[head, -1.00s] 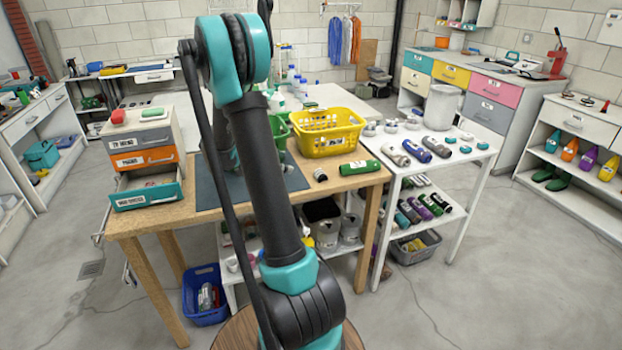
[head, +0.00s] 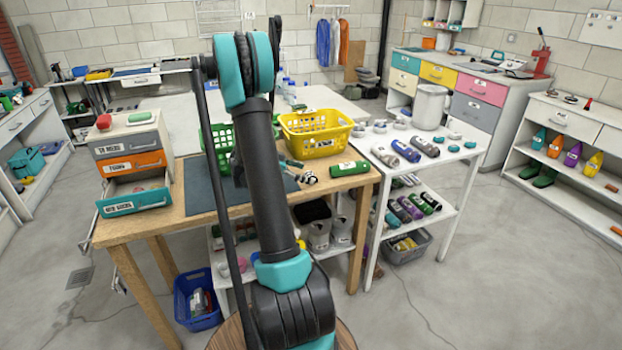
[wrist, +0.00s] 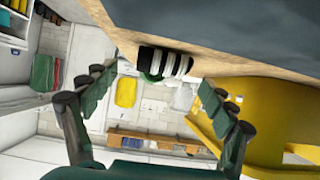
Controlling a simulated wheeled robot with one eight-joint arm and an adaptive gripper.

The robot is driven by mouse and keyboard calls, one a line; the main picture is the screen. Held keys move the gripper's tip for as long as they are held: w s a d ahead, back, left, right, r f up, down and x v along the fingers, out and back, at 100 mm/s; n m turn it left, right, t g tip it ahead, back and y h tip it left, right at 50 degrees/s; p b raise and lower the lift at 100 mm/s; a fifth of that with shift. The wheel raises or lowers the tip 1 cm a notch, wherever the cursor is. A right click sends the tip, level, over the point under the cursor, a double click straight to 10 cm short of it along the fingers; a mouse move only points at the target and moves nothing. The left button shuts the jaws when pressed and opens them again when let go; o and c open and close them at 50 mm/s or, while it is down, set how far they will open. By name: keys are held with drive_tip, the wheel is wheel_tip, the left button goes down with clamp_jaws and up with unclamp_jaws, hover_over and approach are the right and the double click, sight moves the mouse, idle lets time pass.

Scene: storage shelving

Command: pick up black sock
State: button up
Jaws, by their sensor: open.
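A rolled black sock with white bands (wrist: 165,63) lies near the edge of the wooden workbench in the wrist view. I take the small black-and-white bundle (head: 309,178) beside the mat in the head view for the same sock. My gripper (wrist: 156,80) is open, its two fingers spread to either side below the sock in the wrist view. Nothing is between the fingertips, and the sock lies beyond them. In the head view my arm hides most of the gripper.
A yellow basket (head: 318,146) stands behind the sock, and a green roll (head: 350,168) lies to its right. A green basket (head: 216,138) is partly behind my arm. Small drawers (head: 130,163) stand at the left, the lowest open. A white shelf unit (head: 440,160) adjoins the right.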

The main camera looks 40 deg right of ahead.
sight(310, 174)
drive_tip(key=x, duration=0.3)
drive_tip(key=shift+w+d+f, duration=0.1)
drive_tip(key=c, duration=1)
drive_tip(key=shift+c, duration=0.2)
